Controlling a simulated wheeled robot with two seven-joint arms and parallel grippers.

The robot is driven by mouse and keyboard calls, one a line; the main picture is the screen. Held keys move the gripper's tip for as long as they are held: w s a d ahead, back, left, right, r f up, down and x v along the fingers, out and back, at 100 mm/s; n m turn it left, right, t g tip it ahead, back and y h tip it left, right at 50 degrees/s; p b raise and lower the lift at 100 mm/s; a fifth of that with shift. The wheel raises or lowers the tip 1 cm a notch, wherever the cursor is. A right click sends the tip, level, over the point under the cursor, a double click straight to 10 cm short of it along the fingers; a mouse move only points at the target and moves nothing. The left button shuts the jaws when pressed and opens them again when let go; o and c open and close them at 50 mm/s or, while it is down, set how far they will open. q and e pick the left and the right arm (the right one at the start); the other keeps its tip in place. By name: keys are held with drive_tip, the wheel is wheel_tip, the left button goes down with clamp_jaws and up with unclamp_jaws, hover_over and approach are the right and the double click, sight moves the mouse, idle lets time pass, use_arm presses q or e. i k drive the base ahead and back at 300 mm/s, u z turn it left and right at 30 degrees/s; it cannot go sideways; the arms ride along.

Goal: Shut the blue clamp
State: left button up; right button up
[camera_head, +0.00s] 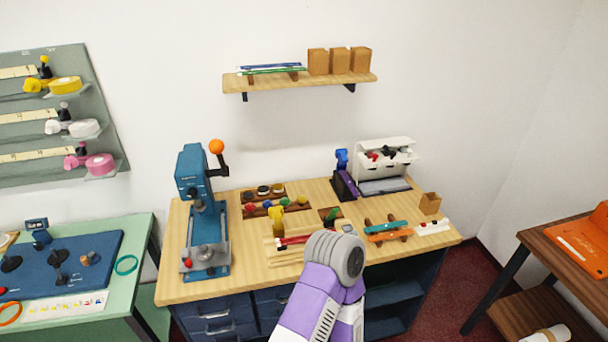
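I cannot tell for sure which thing is the blue clamp. A small blue device (342,159) stands upright at the back of the wooden bench, beside a dark purple block. A tall blue press (195,185) with an orange-knobbed lever stands at the bench's left side. A teal bar (386,227) lies with an orange one on a wooden rack at the right. A purple and white arm of mine with a grey round joint rises from the bottom over the bench's front edge. Neither gripper shows.
The wooden bench (170,280) holds trays of small coloured tools in the middle and a white organiser (384,158) at the back right. A green table (140,240) stands left and a brown table (548,240) right. A shelf (300,83) is on the wall.

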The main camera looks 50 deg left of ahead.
sight(341, 154)
drive_tip(key=k, duration=0.4)
drive_tip(key=u, duration=0.8)
